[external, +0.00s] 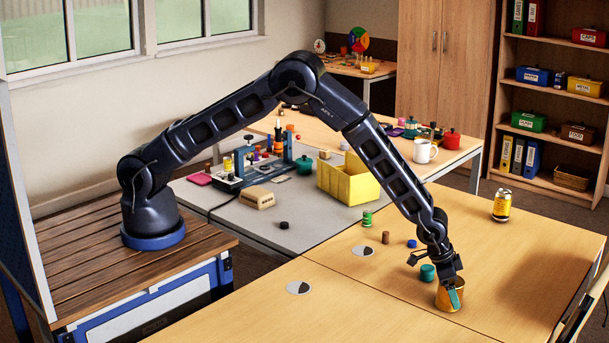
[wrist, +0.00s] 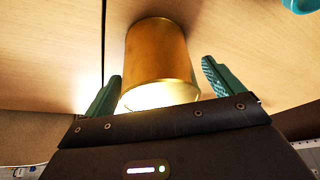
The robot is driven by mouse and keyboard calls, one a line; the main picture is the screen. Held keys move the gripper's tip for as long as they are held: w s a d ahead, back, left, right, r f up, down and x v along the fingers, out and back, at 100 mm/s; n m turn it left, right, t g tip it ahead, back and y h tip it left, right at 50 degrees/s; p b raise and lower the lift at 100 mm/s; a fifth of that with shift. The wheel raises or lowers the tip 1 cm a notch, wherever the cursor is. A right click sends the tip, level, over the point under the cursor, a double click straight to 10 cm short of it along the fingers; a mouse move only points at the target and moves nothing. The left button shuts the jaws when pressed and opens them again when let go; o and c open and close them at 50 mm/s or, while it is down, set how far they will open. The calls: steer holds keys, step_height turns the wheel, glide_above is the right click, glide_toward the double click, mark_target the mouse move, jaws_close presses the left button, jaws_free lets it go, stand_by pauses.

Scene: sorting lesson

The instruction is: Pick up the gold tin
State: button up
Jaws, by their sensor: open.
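The gold tin (external: 446,301) stands on the light wooden table near its front. In the wrist view the gold tin (wrist: 157,62) sits between two teal fingers, with a bright lower end facing the camera. My gripper (external: 450,288) is down at the tin, one teal finger in front of its side. In the wrist view my gripper (wrist: 162,88) is open, with a finger on each side of the tin. A gap shows beside the right finger; the left finger lies very close to the tin's edge. Part of the tin is hidden behind my gripper in the external view.
A teal pot (external: 428,272) stands just behind the tin. A yellow can (external: 502,205), a green can (external: 367,218), a brown cylinder (external: 385,237) and a small blue piece (external: 412,243) stand farther back. The table to the right of the tin is clear.

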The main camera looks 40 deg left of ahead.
steer(key=c, duration=1.1)
